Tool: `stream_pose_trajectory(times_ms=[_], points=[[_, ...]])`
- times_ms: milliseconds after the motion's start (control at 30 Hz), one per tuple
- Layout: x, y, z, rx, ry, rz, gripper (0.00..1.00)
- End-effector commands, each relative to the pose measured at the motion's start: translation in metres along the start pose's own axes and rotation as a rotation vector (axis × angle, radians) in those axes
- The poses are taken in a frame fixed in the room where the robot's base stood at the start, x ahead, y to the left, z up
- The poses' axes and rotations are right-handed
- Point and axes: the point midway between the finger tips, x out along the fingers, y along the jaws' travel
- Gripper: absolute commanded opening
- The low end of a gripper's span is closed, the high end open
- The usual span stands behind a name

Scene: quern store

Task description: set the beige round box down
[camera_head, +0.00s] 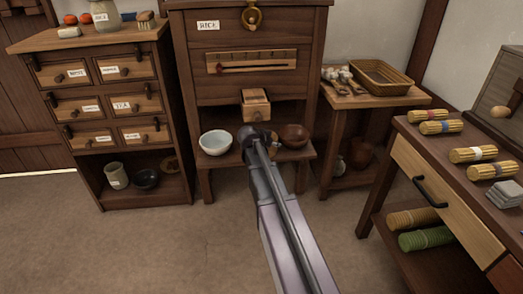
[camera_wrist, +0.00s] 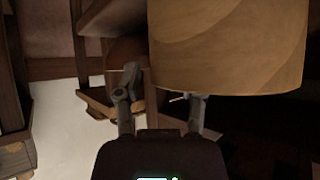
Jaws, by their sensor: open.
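A beige round box (camera_wrist: 228,45) with a wood-like surface fills the upper right of the wrist view, very close to the camera. My gripper (camera_wrist: 161,97) is open, with its two fingers apart below the box's lower left. The right finger is just under the box's lower edge; I cannot tell whether it touches. The space between the fingertips looks empty.
The ledge (camera_head: 226,163) carries a white bowl (camera_head: 216,142) left of my arm and a brown bowl (camera_head: 293,135) right of it. A small wooden spout box (camera_head: 256,105) juts out above. A drawer chest (camera_head: 110,110) stands left, a basket table (camera_head: 380,98) right.

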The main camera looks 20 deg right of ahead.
Motion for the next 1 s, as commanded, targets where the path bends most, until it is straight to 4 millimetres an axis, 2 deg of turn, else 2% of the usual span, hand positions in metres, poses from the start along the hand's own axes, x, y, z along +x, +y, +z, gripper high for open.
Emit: stream_pose_trajectory(times_ms=[33,167,733,767,900,933,1000], points=[[0.0068,-0.0006,0.0016,0.001,0.0,0.001,0.51],[0.0125,0.0,0.0006,0.001,0.0,0.001,0.51],[0.0124,0.0002,-0.0001,0.0,0.0,0.0,0.51],[0.0124,0.0002,-0.0001,0.0,0.0,0.0,0.48],[0.0124,0.0001,-0.0001,0.0,0.0,0.0,0.07],[0.0124,0.0001,-0.0001,0.0,0.0,0.0,0.0],[0.0124,0.0001,-0.0001,0.0,0.0,0.0,0.0]])
